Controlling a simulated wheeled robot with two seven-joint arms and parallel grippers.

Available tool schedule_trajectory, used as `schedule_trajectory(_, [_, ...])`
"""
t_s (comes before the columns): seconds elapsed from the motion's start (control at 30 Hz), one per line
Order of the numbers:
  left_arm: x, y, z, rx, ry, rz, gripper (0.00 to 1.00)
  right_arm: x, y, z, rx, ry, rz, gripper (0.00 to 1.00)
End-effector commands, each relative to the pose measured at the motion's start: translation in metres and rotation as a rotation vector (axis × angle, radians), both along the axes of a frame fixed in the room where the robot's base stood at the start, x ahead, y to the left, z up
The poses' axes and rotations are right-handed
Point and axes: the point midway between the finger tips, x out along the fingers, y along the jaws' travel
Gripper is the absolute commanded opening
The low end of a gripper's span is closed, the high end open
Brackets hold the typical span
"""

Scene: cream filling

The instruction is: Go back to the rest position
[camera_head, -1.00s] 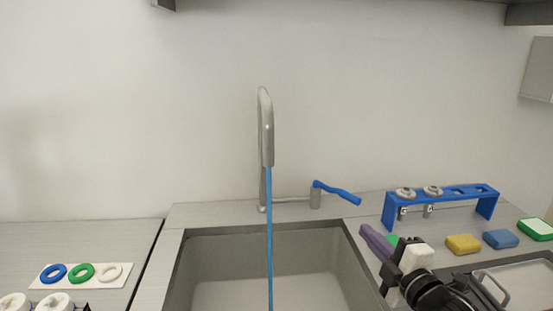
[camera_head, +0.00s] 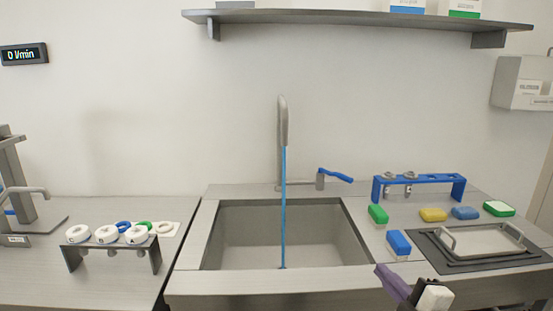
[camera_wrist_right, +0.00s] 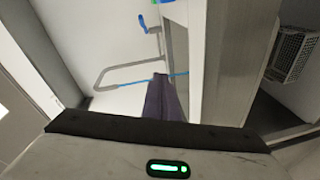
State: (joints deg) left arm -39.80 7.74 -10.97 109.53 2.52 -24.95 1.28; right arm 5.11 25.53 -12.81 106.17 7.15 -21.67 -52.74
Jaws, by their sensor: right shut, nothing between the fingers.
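My right gripper (camera_head: 383,271), with purple fingers, is low in the head view, in front of the counter's edge to the right of the sink (camera_head: 240,235). Its fingers are shut with nothing between them. In the right wrist view the purple fingers (camera_wrist_right: 161,99) lie together and point toward the faucet and sink. My left gripper is in neither view.
A faucet (camera_head: 282,125) runs a blue stream into the sink. To its right are a blue rack (camera_head: 430,178), several sponges including a blue one (camera_head: 398,241), and a metal tray (camera_head: 482,240). A rack with white rings (camera_head: 108,247) stands left. A shelf (camera_head: 360,17) hangs above.

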Motion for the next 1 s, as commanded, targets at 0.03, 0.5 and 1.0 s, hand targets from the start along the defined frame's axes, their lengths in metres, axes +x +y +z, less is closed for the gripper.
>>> schedule_trajectory(0.03, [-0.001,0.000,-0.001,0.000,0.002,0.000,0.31,-0.007,0.002,-0.015,0.036,0.033,-0.005,0.00])
schedule_trajectory(0.5, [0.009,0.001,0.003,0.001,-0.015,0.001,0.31,-0.127,0.037,-0.177,0.539,0.448,-0.152,0.00])
schedule_trajectory(1.0, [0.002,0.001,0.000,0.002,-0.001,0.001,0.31,-0.309,0.069,-0.295,1.074,0.846,-0.535,0.00])
